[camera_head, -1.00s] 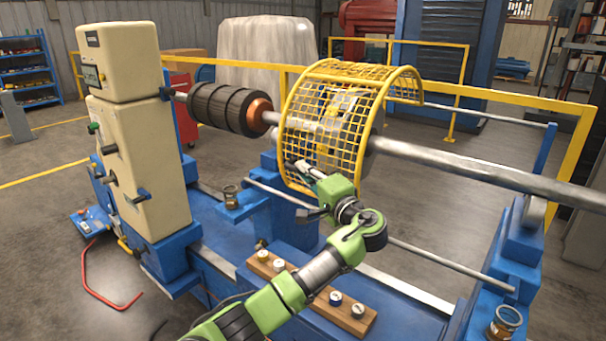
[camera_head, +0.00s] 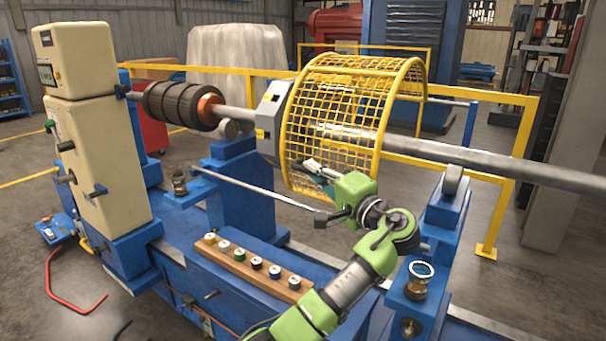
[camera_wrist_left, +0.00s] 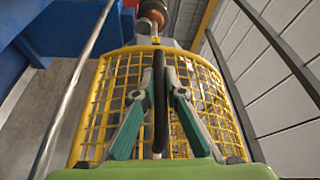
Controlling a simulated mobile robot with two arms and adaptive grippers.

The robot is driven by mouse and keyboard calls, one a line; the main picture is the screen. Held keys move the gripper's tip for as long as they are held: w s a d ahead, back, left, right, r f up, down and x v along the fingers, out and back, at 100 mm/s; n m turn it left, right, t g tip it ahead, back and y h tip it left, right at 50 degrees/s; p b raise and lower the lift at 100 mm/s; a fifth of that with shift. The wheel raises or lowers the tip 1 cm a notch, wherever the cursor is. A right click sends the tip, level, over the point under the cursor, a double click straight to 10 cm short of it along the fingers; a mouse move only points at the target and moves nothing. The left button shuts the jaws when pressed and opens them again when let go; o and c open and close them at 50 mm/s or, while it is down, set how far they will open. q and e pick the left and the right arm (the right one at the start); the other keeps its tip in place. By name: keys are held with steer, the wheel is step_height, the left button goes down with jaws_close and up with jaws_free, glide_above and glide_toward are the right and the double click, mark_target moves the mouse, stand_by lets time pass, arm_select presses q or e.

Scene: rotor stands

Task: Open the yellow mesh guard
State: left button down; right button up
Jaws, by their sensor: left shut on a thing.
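The yellow mesh guard (camera_head: 330,128) is a curved cage over the long grey shaft (camera_head: 455,152). It stands to the right of a grey housing (camera_head: 270,118) on the shaft. My left gripper (camera_head: 312,170) is at the guard's lower front. In the left wrist view, my left gripper (camera_wrist_left: 160,88) is shut on the guard's dark upright handle (camera_wrist_left: 159,105), with the yellow mesh (camera_wrist_left: 118,88) close behind. The handle is mostly hidden by my gripper in the head view. My right gripper is not in view.
A wooden strip with several round pieces (camera_head: 248,268) lies on the blue machine bed below my arm. Yellow railing (camera_head: 452,157) runs behind.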

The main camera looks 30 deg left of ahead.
arm_select(q)
steer(key=shift+d+f, duration=0.2)
steer(key=shift+d, duration=0.4)
steer(key=shift+r, duration=0.1)
steer(key=c, duration=2.1)
jaws_free()
steer(key=shift+s, duration=0.1)
steer(key=v, duration=1.2)
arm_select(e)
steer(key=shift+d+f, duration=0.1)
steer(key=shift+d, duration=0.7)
arm_select(q)
steer(key=shift+a, duration=0.1)
